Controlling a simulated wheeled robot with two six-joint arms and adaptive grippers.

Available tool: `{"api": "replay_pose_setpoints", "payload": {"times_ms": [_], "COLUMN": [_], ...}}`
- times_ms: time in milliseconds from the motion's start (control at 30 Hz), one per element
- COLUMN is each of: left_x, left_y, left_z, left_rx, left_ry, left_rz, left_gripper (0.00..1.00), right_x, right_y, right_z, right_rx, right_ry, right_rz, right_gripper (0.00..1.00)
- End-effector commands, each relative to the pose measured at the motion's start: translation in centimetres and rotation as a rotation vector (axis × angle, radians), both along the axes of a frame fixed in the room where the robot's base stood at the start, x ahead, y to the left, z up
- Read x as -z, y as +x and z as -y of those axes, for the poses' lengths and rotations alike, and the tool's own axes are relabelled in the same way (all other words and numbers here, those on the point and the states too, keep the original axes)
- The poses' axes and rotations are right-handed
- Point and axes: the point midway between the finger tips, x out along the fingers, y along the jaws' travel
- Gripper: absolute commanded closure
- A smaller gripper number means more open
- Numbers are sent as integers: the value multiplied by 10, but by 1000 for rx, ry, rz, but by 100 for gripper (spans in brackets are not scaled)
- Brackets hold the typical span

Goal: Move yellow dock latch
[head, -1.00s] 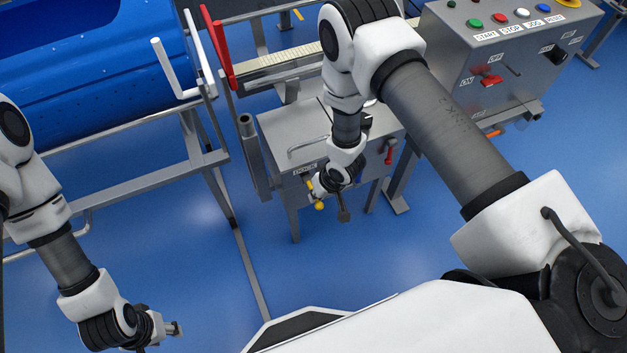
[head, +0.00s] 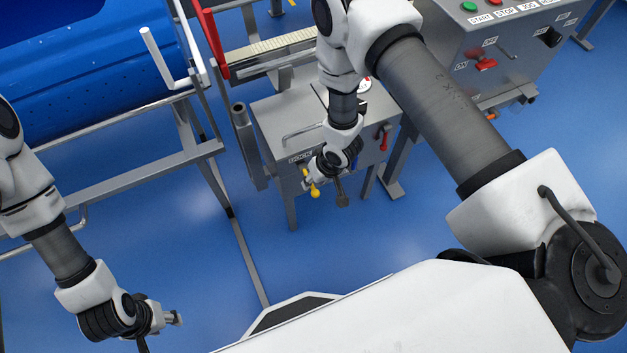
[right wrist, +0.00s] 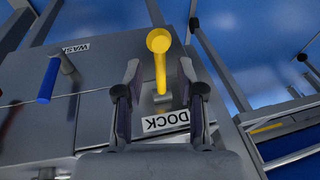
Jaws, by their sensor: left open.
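The yellow dock latch (head: 312,188) is a short lever with a round knob on the front of a grey metal cabinet (head: 293,115). In the right wrist view the latch (right wrist: 160,70) stands out from the panel above an upside-down DOCK label (right wrist: 166,121). My right gripper (right wrist: 158,92) is open, with one finger on each side of the latch and visible gaps between. In the head view my right gripper (head: 320,178) is at the cabinet front and partly hides the latch's base. My left gripper (head: 174,318) is open and empty, over the floor at lower left.
A blue handle (right wrist: 48,80) by a WASH label sits left of the latch in the wrist view. A red handle (head: 384,138) is on the cabinet's right side. A blue tub (head: 90,80) on a metal frame is at left. A button console (head: 500,50) stands at right.

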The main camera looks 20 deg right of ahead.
Motion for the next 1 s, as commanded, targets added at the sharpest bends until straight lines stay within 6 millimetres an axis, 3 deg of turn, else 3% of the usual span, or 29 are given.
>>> {"api": "replay_pose_setpoints", "payload": {"times_ms": [200,400,533,1000], "left_x": [0,0,0,0], "left_y": [0,0,0,0], "left_z": [0,0,0,0], "left_rx": [0,0,0,0], "left_ry": [0,0,0,0], "left_rz": [0,0,0,0], "left_gripper": [57,57,57,57], "right_x": [-53,-92,-100,-100], "right_y": [-11,-21,-24,-24], "right_z": [11,19,21,21], "right_rx": [1,0,-1,-1], "right_ry": [1,0,1,0], "right_rz": [4,2,1,0], "right_gripper": [62,62,62,62]}}
